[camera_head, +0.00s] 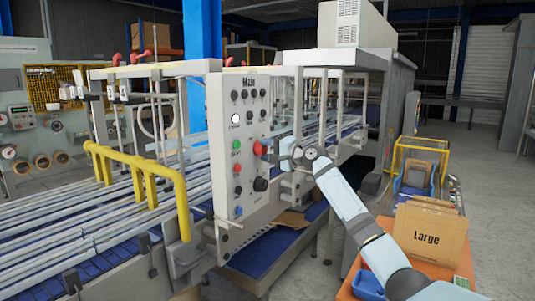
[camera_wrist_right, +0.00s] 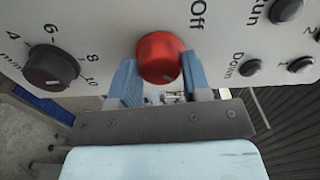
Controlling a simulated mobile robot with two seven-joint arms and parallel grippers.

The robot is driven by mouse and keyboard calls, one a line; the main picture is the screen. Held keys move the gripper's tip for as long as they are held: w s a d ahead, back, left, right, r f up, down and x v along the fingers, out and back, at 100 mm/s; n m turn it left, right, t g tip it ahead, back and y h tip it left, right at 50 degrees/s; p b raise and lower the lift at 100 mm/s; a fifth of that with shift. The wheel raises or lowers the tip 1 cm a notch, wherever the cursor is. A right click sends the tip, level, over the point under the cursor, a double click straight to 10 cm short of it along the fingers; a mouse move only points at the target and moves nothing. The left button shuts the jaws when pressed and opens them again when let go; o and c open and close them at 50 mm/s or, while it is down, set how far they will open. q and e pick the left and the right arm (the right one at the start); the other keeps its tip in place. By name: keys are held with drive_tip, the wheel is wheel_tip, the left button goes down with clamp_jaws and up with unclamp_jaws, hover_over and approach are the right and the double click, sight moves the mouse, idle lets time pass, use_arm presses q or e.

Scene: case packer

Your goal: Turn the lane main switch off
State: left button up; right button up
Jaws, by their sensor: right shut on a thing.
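The grey control panel (camera_head: 237,190), headed "Main", stands at the middle of the head view. Its red rotary knob (camera_head: 259,148) sticks out on the right side of the panel. In the right wrist view the red knob (camera_wrist_right: 160,55) sits between the two blue fingers of my right gripper (camera_wrist_right: 161,78), which is shut on it. The word "Off" (camera_wrist_right: 198,14) is printed beside the knob. A dark mark shows on the knob's lower edge. In the head view my right gripper (camera_head: 274,149) reaches the knob from the right. My left gripper is not in view.
A black numbered dial (camera_wrist_right: 50,67) is close by on the panel, with small "Down" and "Run" buttons on the other side. A yellow rail (camera_head: 140,170) and conveyor lanes lie left of the panel. A "Large" carton (camera_head: 430,235) stands at right.

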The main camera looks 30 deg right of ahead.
drive_tip(key=shift+f+n+b, duration=0.25)
drive_tip(key=shift+n+b, duration=0.95)
drive_tip(key=shift+b, duration=0.05)
drive_tip(key=shift+n+b, duration=0.75)
drive_tip(key=shift+n, duration=0.05)
drive_tip(key=n+b, duration=0.2)
drive_tip(key=shift+n, duration=0.4)
drive_tip(key=n+b, duration=0.3)
drive_tip(key=n, duration=0.2)
drive_tip(key=n+b, duration=0.2)
drive_tip(key=n, duration=0.1)
drive_tip(key=shift+r, duration=0.15)
drive_tip(key=shift+n, duration=0.9)
